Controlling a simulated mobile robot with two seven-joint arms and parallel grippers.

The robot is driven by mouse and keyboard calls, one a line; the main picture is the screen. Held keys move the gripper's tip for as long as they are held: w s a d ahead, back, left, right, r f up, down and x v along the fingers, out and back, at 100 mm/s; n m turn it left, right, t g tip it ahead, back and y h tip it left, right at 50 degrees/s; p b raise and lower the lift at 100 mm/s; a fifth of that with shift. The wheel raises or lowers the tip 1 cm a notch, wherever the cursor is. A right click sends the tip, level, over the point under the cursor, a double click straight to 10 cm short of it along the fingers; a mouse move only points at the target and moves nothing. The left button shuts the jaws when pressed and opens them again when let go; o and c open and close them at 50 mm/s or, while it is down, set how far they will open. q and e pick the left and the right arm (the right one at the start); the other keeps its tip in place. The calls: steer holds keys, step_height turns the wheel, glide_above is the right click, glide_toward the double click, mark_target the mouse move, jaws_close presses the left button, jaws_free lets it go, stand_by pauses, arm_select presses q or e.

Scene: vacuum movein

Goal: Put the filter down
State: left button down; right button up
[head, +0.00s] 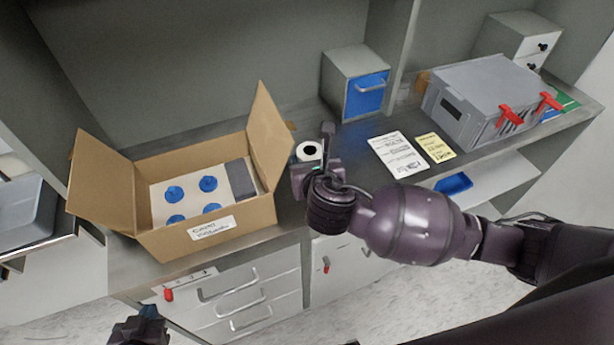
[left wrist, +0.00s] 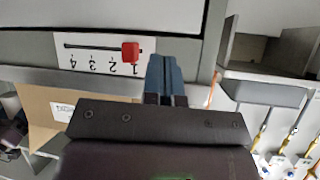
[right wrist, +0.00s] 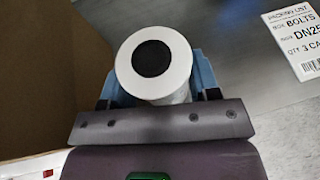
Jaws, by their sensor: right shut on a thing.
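The filter is a white cylinder with a dark round centre (head: 309,151). It stands end-up beside the right wall of the open cardboard box, at the counter (head: 290,212). My right gripper (head: 318,160) is shut on it. In the right wrist view the filter (right wrist: 154,62) sits between the two blue fingers, its ringed end facing the camera. Whether its base touches the counter is hidden. My left gripper (head: 148,312) is low in front of the drawers, away from the filter. In the left wrist view its blue fingers (left wrist: 166,75) are together and empty.
The cardboard box (head: 175,245) holds a tray with blue round parts. Paper sheets (head: 398,154), a yellow note (head: 435,148) and a grey case with red latches (head: 485,95) lie to the right. A small blue-fronted cabinet (head: 358,82) stands behind.

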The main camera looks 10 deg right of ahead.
steer(key=shift+w+a, duration=0.25)
steer(key=shift+w, duration=0.75)
steer(key=f, duration=0.2)
steer(key=shift+s+f, duration=0.2)
steer(key=shift+f, duration=0.15)
steer(key=shift+f+b, duration=0.65)
steer(key=shift+f, duration=1.2)
steer(key=shift+w+f, duration=0.2)
steer(key=shift+f, duration=0.15)
steer(key=o, duration=1)
